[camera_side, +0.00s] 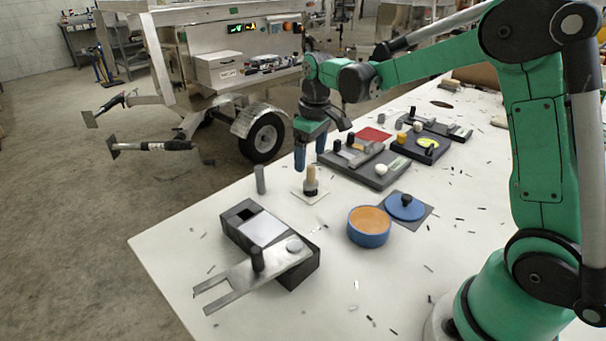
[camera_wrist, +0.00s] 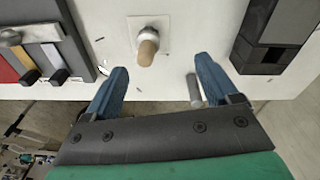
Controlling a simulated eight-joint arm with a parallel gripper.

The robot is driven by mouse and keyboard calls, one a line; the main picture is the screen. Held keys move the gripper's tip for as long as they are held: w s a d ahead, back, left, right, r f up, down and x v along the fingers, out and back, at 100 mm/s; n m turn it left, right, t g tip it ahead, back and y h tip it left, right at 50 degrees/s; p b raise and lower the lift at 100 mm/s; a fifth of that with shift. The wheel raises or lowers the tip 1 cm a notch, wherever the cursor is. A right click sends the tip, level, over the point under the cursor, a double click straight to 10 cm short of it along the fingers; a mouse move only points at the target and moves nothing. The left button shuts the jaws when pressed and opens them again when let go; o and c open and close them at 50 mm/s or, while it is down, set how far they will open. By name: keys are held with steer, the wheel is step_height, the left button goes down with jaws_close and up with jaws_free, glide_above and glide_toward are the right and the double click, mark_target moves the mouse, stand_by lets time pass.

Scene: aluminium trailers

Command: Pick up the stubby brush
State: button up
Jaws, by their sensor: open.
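The stubby brush (camera_side: 311,181) stands upright on a small white square plate (camera_side: 316,197) on the white table. It has a light wooden handle above a dark lower part in the side view. In the wrist view the brush (camera_wrist: 147,46) shows its rounded wooden end, just beyond the fingertips and left of the middle of the gap. My gripper (camera_side: 310,158) is open and empty, its blue fingers pointing down above and around the level of the handle top. In the wrist view my gripper (camera_wrist: 162,66) shows both fingers apart, with nothing between the tips.
A grey cylinder (camera_side: 260,180) stands left of the brush. A dark box with a metal forked plate (camera_side: 240,283) is in front. A blue bowl (camera_side: 369,228) and a blue lid (camera_side: 405,207) are to the right. A dark tray (camera_side: 345,177) with several parts lies behind the brush.

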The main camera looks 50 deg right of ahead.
mark_target(311, 182)
steer(key=shift+g, duration=0.6)
steer(key=d+f, duration=0.1)
steer(key=w+d+f, duration=0.1)
steer(key=f, duration=0.1)
steer(key=shift+w+f, duration=0.15)
steer(key=shift+f, duration=2.9)
jaws_close()
